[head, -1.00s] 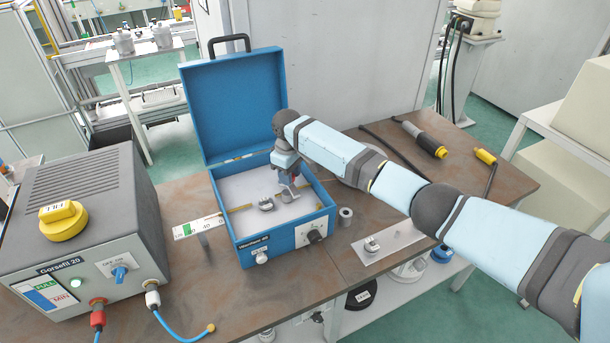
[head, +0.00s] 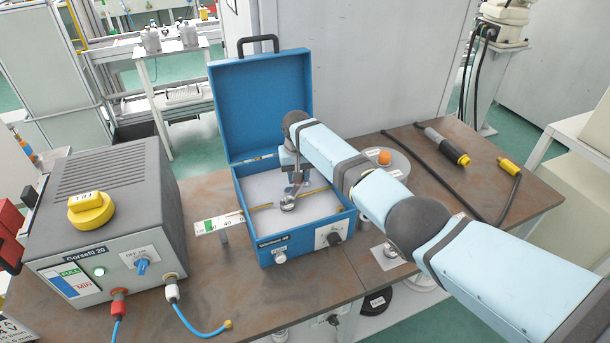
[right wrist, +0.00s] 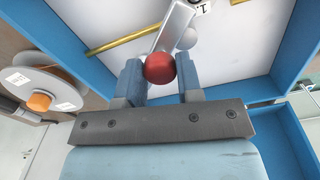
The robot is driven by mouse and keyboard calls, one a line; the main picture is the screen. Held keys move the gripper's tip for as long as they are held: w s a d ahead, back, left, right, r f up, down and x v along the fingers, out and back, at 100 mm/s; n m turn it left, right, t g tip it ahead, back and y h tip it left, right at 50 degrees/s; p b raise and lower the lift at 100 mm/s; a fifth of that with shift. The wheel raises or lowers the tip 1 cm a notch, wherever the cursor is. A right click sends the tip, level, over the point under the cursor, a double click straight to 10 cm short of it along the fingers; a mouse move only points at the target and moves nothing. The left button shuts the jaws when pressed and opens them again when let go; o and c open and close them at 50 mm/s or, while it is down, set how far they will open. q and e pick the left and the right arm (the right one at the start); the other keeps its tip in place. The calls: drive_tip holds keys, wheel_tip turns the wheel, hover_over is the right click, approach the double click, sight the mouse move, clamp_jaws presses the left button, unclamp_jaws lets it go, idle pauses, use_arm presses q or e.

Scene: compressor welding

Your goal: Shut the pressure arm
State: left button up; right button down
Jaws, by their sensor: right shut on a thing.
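The blue case (head: 252,205) stands on the brown bench with its lid up. Inside on the white floor is a small metal fitting (head: 287,204). My right gripper (head: 295,188) is down inside the case, right by this fitting. In the right wrist view its two blue fingers are shut on a red ball knob (right wrist: 160,68). A flat grey metal bar (right wrist: 177,24), apparently the pressure arm, runs away from the knob over the white floor. My fingers and the knob hide the near end of the bar. My left gripper is not in view.
A grey power unit (head: 100,228) with a yellow knob stands left of the case. A brass rod (right wrist: 120,38) lies across the case floor. A round spool with an orange centre (head: 384,157) stands right of the case, behind my arm. A cabled torch (head: 447,147) lies further right.

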drive_tip(key=shift+w+a+r+m, duration=0.1)
drive_tip(key=shift+w+a+m, duration=0.1)
drive_tip(key=shift+m, duration=0.2)
idle(0.3)
drive_tip(key=c, duration=0.8)
unclamp_jaws()
wheel_tip(320, 180, up, 14)
drive_tip(key=shift+f+b, duration=0.1)
drive_tip(key=shift+b, duration=0.35)
